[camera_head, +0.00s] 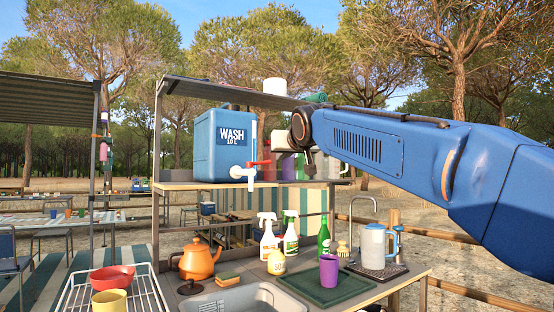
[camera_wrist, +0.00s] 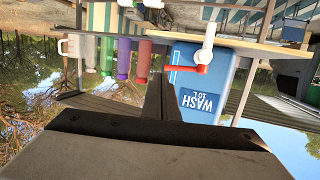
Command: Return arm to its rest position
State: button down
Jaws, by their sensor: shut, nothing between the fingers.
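My arm, blue, reaches in from the right in the head view and ends at a dark wrist joint in front of the upper shelf. My gripper (camera_wrist: 158,82) shows in the wrist view as dark fingers, shut with nothing between them. The wrist picture is upside down. Beyond the fingers is the blue WASH 10 L container (camera_head: 222,146), with a white tap and a red lever (camera_head: 257,163). The container also shows in the wrist view (camera_wrist: 214,82). The fingertips appear close to the red lever there; I cannot tell if they touch.
Coloured bottles stand on the shelf (camera_head: 200,186), partly behind my wrist. Below, the counter holds an orange kettle (camera_head: 199,261), spray bottles (camera_head: 267,237), a purple cup (camera_head: 329,271), a jug (camera_head: 374,247) and a dish rack (camera_head: 146,290). Open air lies right of the shelf under my arm.

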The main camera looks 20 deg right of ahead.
jog(key=s+d+r, duration=0.1)
jog(key=s+d, duration=0.1)
jog(key=s, duration=0.5)
jog(key=shift+r, duration=0.2)
jog(key=s+d+f+g, duration=0.1)
jog(key=s+f+g, duration=0.2)
jog(key=s+f, duration=0.8)
jog(key=s+d+f+g, duration=0.1)
jog(key=s+f+g, duration=0.3)
jog(key=s+f, duration=0.8)
jog(key=s+d+f+g, duration=0.1)
jog(key=s+f+g, duration=0.3)
jog(key=f, duration=2.9)
jog(key=s, duration=0.7)
jog(key=shift+s+f, duration=0.15)
jog(key=shift+f, duration=0.15)
jog(key=shift+d, duration=0.1)
